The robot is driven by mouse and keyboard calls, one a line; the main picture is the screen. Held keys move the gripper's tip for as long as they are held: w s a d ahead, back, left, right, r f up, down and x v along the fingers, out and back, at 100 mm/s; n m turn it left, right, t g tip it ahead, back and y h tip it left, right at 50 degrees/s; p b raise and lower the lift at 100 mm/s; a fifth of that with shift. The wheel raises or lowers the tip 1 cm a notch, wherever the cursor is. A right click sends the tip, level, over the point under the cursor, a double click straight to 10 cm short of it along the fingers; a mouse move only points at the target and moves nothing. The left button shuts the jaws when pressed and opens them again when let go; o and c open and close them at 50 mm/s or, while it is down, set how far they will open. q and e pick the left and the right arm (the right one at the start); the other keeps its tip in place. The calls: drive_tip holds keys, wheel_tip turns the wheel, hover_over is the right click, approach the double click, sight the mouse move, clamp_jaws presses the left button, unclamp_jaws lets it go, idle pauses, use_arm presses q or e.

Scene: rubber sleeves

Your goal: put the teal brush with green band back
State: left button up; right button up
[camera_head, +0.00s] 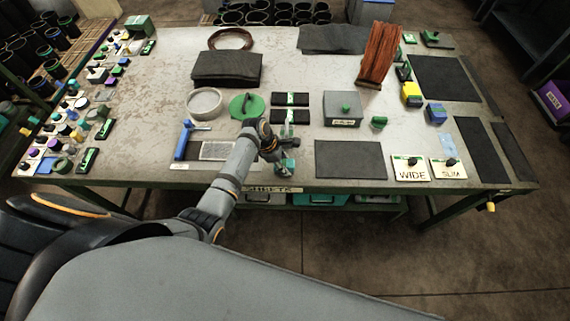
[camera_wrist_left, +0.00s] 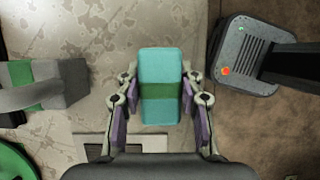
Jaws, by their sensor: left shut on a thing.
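The teal brush with a green band shows in the left wrist view as a teal block (camera_wrist_left: 160,62) with a green stripe across its middle. My left gripper (camera_wrist_left: 160,98) is shut on it, with one finger on each side. In the head view my left gripper (camera_head: 281,160) is over the front edge area of the table, left of the black mat. My right gripper is in neither view.
The table (camera_head: 310,68) carries a blue-handled tool (camera_head: 184,140), a green disc (camera_head: 240,106), a grey box (camera_head: 343,104) and a black mat (camera_head: 350,160). A grey device with a black arm (camera_wrist_left: 240,60) stands right of the brush in the wrist view. Small items crowd the table's left side.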

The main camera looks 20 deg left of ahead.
use_arm(q)
drive_tip(key=o, duration=1.1)
drive_tip(key=shift+o, duration=0.2)
drive_tip(key=v, duration=1.2)
drive_tip(key=shift+s, duration=0.1)
